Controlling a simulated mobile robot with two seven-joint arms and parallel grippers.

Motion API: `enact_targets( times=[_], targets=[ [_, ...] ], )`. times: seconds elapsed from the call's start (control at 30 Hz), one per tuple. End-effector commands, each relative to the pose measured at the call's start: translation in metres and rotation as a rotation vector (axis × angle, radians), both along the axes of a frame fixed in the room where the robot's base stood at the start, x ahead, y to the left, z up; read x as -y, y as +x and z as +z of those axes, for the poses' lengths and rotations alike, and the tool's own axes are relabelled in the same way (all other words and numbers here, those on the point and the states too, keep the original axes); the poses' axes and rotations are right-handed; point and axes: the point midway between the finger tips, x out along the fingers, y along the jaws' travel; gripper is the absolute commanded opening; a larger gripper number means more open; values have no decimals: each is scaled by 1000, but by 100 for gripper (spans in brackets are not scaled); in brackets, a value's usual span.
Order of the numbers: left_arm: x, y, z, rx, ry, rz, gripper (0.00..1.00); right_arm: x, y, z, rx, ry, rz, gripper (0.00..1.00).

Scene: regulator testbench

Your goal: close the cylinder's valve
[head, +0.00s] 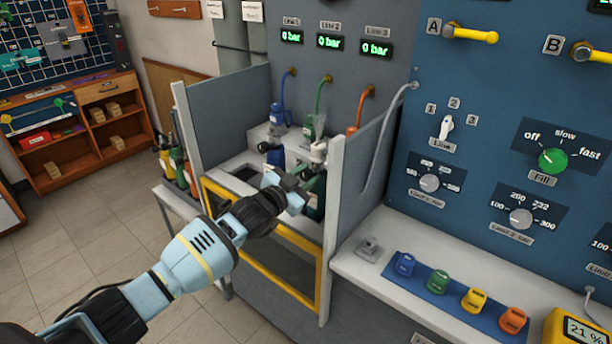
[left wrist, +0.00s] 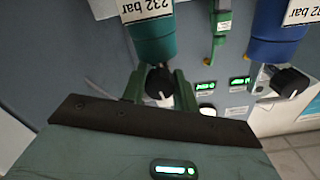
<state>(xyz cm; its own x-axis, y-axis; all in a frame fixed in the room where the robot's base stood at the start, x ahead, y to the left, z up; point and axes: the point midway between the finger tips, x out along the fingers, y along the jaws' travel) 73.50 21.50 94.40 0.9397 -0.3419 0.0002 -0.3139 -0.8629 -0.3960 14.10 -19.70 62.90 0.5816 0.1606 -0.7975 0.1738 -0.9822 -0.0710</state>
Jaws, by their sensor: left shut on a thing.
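A green cylinder (head: 315,196) stands in the yellow-framed bay, partly hidden behind my left gripper (head: 294,190). In the left wrist view, the green cylinder (left wrist: 152,38) carries a "232 bar" label, and its black valve knob (left wrist: 159,82) sits between the two fingers of my left gripper (left wrist: 160,90). The gripper is shut on this knob. A blue cylinder (left wrist: 276,28) with its own black knob (left wrist: 291,82) is beside it, apart from the gripper. My right gripper is not in view.
Grey side panels (head: 350,190) flank the bay, with a yellow front frame (head: 270,275). Blue, green and orange hoses hang at the back under displays reading 0 bar (head: 330,42). Coloured blocks (head: 440,284) sit on the right ledge. The floor at left is clear.

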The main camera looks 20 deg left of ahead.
Motion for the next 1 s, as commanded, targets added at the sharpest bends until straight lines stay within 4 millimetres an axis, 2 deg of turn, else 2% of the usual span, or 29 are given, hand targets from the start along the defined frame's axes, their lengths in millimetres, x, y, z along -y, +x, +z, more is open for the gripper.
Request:
enact_targets(
  times=[0.4,0.93,0.97,1.0],
  targets=[
    [-1,0,0,67,190,1,6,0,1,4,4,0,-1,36],
    [-1,0,0,78,219,1,6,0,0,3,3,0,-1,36],
    [-1,0,0,78,219,1,30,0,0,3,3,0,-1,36],
    [-1,0,0,77,218,1,36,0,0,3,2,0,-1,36]
  ],
)
